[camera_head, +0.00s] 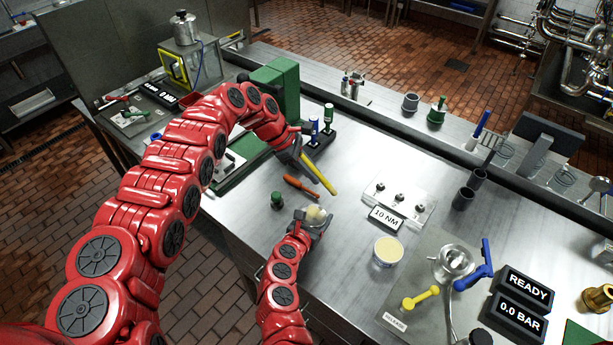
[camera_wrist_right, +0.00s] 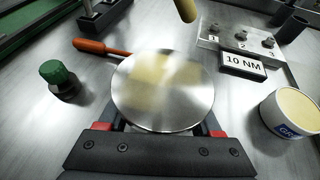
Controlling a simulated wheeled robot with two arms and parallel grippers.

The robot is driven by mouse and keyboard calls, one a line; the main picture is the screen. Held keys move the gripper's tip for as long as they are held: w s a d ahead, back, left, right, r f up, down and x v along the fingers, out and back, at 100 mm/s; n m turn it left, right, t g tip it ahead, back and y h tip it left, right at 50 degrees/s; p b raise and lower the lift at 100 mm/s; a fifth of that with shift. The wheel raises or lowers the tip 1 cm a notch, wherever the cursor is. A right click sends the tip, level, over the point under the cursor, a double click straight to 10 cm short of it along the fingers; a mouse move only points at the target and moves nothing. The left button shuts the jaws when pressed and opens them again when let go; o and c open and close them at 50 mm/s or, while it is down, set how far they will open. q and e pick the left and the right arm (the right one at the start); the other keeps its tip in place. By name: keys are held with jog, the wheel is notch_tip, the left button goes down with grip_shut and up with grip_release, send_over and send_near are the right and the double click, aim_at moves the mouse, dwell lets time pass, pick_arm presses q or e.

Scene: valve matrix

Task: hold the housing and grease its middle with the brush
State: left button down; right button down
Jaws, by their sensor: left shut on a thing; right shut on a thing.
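My left gripper (camera_head: 296,150) is shut on the yellow brush (camera_head: 320,174), which slants down to the right. The brush's lower end also shows at the top of the right wrist view (camera_wrist_right: 185,8), apart from the housing. My right gripper (camera_head: 307,225) is shut on the housing, a round shiny metal disc (camera_wrist_right: 162,90) with its flat face toward the wrist camera. Pale yellow patches lie across its middle; I cannot tell grease from reflection. The tub of pale grease (camera_head: 388,251) stands open on the table to the right; it also shows in the wrist view (camera_wrist_right: 291,113).
An orange-handled screwdriver (camera_head: 300,187) and a green-capped bottle (camera_head: 277,200) are close to the housing. A plate with several bolts (camera_head: 401,198) and a "10 NM" sign (camera_head: 385,217) stand to the right. A green machine (camera_head: 275,90) stands behind my left arm.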

pick_arm(q)
jog(key=shift+w+d, duration=0.2)
jog(key=shift+w, duration=0.05)
jog(key=shift+r, duration=3)
jog(key=shift+r, duration=1.5)
